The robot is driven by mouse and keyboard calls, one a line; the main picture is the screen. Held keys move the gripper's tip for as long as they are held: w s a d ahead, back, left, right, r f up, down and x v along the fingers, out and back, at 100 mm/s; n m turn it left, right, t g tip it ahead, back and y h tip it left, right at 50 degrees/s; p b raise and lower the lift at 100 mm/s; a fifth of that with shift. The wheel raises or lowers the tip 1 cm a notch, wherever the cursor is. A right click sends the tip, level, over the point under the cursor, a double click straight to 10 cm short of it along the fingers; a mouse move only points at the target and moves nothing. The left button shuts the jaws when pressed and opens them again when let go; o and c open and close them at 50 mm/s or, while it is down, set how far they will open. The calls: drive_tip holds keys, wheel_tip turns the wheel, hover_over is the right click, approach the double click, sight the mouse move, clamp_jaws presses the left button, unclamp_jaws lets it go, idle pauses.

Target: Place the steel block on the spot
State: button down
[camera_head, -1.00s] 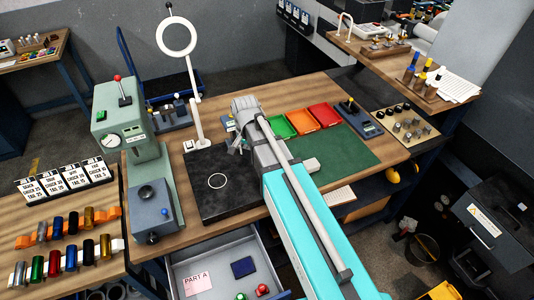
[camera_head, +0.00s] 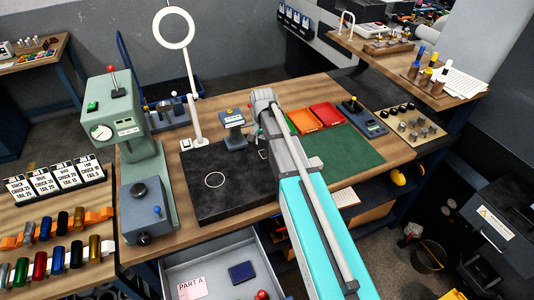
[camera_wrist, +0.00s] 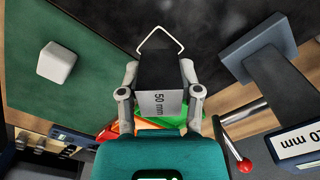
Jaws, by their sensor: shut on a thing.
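My gripper (camera_wrist: 160,98) is shut on a steel block (camera_wrist: 160,103) marked "50 mm", seen in the wrist view. In the head view, my arm hides most of the gripper and the block. I cannot tell whether the block touches the plate.
A blue gauge stand (camera_head: 233,142) and a ring lamp (camera_head: 193,90) stand behind the plate. A green machine (camera_head: 140,170) is at left. A pale block (camera_head: 315,163) lies on the green mat (camera_head: 355,150) at right.

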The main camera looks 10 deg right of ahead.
sight(266, 154)
drive_tip(key=shift+w+d+f+b, duration=0.25)
drive_tip(key=shift+w+f+b, duration=0.05)
drive_tip(key=shift+f, duration=0.15)
drive_tip(key=shift+w+d+f+b, duration=0.2)
drive_tip(key=shift+w+f+b, duration=0.1)
drive_tip(key=shift+f, duration=0.15)
drive_tip(key=shift+w+d+f+b, duration=0.25)
drive_tip(key=shift+w+f+b, duration=0.1)
drive_tip(key=shift+f+b, duration=1.6)
drive_tip(key=shift+f, duration=0.05)
drive_tip(key=shift+f, duration=0.1)
drive_tip(key=shift+c, duration=1.4)
unclamp_jaws()
wheel_tip(266, 154, up, 12)
drive_tip(key=p, duration=1.2)
